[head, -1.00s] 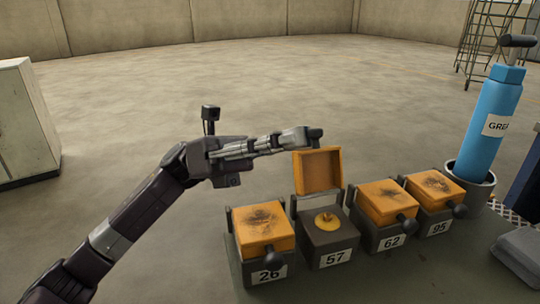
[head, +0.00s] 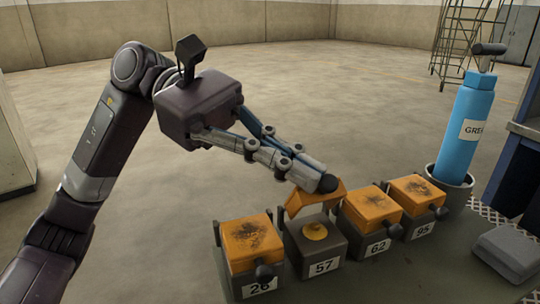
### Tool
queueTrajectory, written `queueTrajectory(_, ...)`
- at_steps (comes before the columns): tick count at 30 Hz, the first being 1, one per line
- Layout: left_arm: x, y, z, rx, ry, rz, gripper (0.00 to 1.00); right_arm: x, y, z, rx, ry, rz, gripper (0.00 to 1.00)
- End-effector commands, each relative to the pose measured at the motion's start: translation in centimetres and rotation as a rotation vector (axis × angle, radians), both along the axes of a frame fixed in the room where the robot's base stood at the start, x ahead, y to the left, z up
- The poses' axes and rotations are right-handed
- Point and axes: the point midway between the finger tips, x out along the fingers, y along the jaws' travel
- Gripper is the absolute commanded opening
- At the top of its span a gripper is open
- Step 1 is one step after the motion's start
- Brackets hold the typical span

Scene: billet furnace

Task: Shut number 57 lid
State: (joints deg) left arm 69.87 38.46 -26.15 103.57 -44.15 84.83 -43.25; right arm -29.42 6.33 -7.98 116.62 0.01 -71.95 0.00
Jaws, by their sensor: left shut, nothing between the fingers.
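The number 57 box (head: 321,268) is dark, with a round yellow patch (head: 315,231) visible on its top. Its orange lid (head: 302,199) is still raised at the back of the box, seen nearly edge-on and tilted. My left gripper (head: 325,183) is shut and empty, pointing down to the right. Its fingertips are at the upper right of the lid and hide part of it; they look in contact, but I cannot be sure. My right gripper is out of view.
The number 26 box (head: 257,285) stands at the left, and the number 62 box (head: 377,248) and number 95 box (head: 424,229) at the right, all with orange lids down. A blue grease cylinder (head: 464,130) stands behind at the right. A grey block (head: 510,252) lies at the lower right.

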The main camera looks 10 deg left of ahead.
Motion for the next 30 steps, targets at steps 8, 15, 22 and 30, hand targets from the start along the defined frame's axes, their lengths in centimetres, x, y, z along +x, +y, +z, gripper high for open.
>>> queueTrajectory(8,-1.6,-1.0,-0.6,0.15,-0.226,-0.003,0.0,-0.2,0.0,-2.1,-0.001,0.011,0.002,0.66)
queueTrajectory(15,-2.7,-1.8,-1.8,0.277,-0.414,-0.003,0.0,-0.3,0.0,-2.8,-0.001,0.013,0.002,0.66)
queueTrajectory(22,-3.4,-2.3,-3.2,0.327,-0.484,-0.001,0.0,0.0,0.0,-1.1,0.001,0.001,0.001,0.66)
queueTrajectory(30,-3.9,-2.6,-4.3,0.326,-0.482,-0.001,0.0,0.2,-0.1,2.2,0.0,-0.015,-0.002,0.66)
